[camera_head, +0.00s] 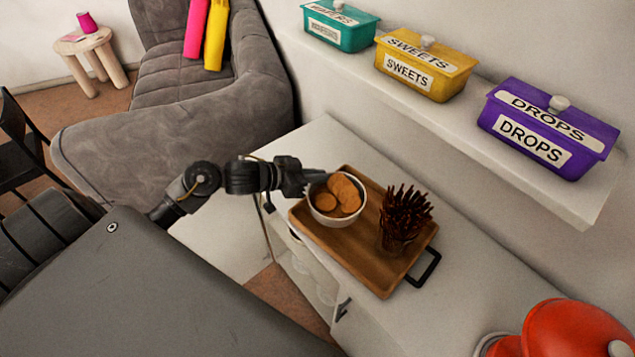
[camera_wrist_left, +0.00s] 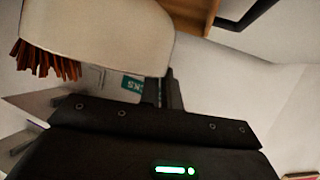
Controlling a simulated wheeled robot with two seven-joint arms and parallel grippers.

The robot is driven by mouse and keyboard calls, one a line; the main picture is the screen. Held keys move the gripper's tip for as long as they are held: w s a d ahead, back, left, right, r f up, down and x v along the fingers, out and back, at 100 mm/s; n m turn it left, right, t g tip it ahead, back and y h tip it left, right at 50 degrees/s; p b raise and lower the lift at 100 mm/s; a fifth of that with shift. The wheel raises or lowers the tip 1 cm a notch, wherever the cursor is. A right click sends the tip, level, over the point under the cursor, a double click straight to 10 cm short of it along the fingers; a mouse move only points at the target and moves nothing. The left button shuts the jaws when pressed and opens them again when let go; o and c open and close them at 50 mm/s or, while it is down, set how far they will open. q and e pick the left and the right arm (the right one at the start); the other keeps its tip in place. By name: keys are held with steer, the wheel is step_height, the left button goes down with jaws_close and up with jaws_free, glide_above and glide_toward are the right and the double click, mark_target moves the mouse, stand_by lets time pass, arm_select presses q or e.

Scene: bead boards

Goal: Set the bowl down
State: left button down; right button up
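The white bowl (camera_head: 332,219) holds several round brown biscuits (camera_head: 340,196) and looks upright. It is over the left end of the wooden tray (camera_head: 369,272); I cannot tell whether its base touches the tray. My left gripper (camera_head: 318,178) reaches in from the left to the bowl's rim. In the left wrist view the bowl (camera_wrist_left: 95,32) fills the upper left, and the close-set fingers (camera_wrist_left: 164,92) meet its rim, appearing shut on the wall. The fingertips are partly hidden by the bowl. My right gripper is not in view.
A cup of dark brown sticks (camera_head: 404,216) stands on the tray, right of the bowl. The tray has a black handle (camera_head: 424,268) and lies on a white cabinet (camera_head: 455,262). A shelf above holds labelled boxes (camera_head: 549,128). A red object (camera_head: 575,330) is at lower right.

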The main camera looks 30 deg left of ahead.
arm_select(q)
steer(key=f, duration=0.1)
steer(key=w+f+p, duration=0.1)
steer(key=f, duration=0.1)
steer(key=shift+a+f, duration=0.15)
steer(key=shift+f, duration=0.4)
steer(key=shift+f, duration=0.15)
steer(key=c, duration=1.6)
jaws_free()
steer(key=shift+s, duration=0.1)
